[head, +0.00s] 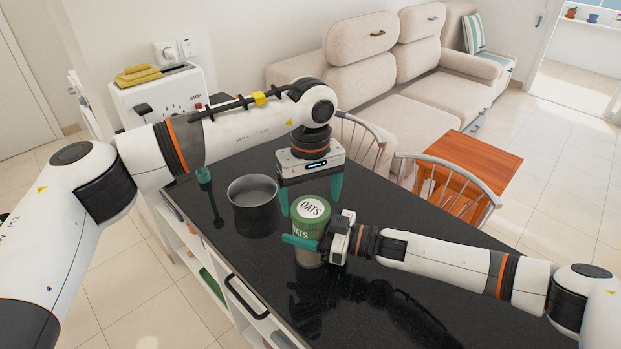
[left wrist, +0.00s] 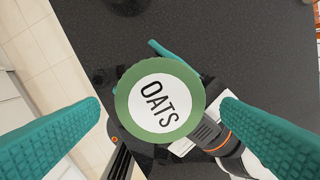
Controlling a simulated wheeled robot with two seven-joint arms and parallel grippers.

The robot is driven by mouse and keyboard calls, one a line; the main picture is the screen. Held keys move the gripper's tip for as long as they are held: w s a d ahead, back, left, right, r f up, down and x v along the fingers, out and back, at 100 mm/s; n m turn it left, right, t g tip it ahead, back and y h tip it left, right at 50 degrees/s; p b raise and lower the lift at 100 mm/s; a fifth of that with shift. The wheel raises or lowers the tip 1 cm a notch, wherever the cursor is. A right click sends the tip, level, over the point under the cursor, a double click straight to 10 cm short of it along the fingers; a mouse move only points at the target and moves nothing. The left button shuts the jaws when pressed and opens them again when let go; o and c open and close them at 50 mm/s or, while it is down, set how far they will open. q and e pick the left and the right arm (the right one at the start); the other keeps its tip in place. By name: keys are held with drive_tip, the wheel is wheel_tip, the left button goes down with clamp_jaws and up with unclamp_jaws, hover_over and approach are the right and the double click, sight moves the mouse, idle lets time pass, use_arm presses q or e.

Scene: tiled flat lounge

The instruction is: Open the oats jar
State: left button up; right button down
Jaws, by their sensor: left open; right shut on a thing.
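The oats jar (head: 309,251) stands upright on the black counter, with a green lid (head: 312,209) that carries a white OATS label. The lid is on the jar. In the left wrist view the lid (left wrist: 133,105) shows from above, between the two teal fingers. My left gripper (head: 310,203) is open above the jar, its fingers pointing down on either side of the lid, apart from it in the left wrist view. My right gripper (head: 302,243) is shut on the jar's body from the right side. Part of the jar is hidden by the right gripper.
A dark grey pot (head: 253,214) stands on the black counter (head: 375,185) left of the jar. A toaster (head: 160,97) with yellow cloths is behind my left arm. Chairs and a wooden table (head: 470,158) stand beyond the counter. The counter's far right part is clear.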

use_arm(q)
drive_tip(key=shift+f, duration=1.25)
drive_tip(key=c, duration=1)
drive_tip(key=n, duration=0.5)
drive_tip(key=shift+n, duration=0.3)
drive_tip(key=n, duration=0.3)
drive_tip(key=shift+r+n, duration=0.1)
drive_tip(key=shift+n, duration=0.3)
drive_tip(key=n, duration=0.5)
drive_tip(key=shift+n, duration=0.4)
drive_tip(key=n, duration=0.4)
